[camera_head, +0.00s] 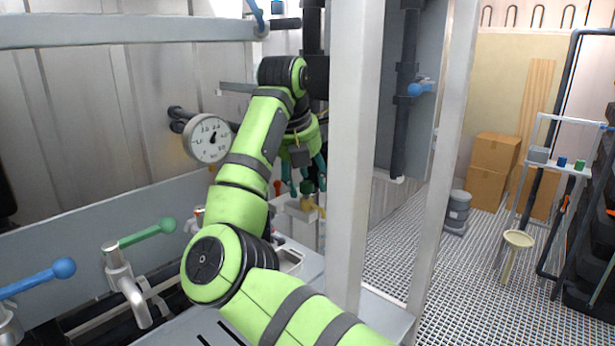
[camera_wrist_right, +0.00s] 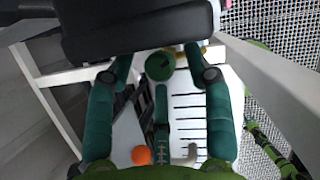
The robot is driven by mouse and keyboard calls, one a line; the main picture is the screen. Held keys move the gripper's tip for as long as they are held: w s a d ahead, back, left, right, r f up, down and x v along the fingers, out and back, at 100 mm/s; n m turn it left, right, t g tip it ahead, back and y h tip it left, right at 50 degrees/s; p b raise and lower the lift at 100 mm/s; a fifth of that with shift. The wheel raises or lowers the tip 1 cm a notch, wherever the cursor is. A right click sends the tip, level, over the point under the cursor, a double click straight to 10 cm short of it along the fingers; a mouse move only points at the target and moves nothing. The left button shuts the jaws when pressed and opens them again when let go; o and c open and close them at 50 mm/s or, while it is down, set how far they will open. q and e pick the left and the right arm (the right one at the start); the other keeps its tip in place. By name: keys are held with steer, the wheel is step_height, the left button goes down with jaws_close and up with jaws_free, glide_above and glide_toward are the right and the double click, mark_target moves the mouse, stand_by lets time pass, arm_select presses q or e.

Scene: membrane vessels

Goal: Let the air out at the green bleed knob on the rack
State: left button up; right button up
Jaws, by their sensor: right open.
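In the right wrist view the round green knob (camera_wrist_right: 160,66) lies between the open fingertips (camera_wrist_right: 158,62), with gaps visible on both sides. I cannot tell the exact height between fingertips and knob. My left gripper is not in view.
White uprights (camera_head: 354,150) stand close right of my right arm. A pressure gauge (camera_head: 209,138) is on the left. Green (camera_head: 148,233) and blue (camera_head: 40,277) lever valves are at the lower left. An orange knob (camera_wrist_right: 140,155) shows low in the wrist view.

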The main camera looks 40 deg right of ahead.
steer(key=shift+c, duration=0.8)
steer(key=shift+d, duration=0.1)
steer(key=c, duration=0.7)
steer(key=shift+w, duration=0.1)
jaws_close()
steer(key=shift+m, duration=0.3)
steer(key=m+g, duration=0.1)
steer(key=m, duration=0.2)
steer(key=shift+w+r+m+g, duration=0.15)
steer(key=shift+m+g, duration=0.25)
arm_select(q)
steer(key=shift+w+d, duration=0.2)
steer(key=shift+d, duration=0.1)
arm_select(e)
steer(key=shift+m, duration=0.7)
steer(key=shift+g, duration=0.3)
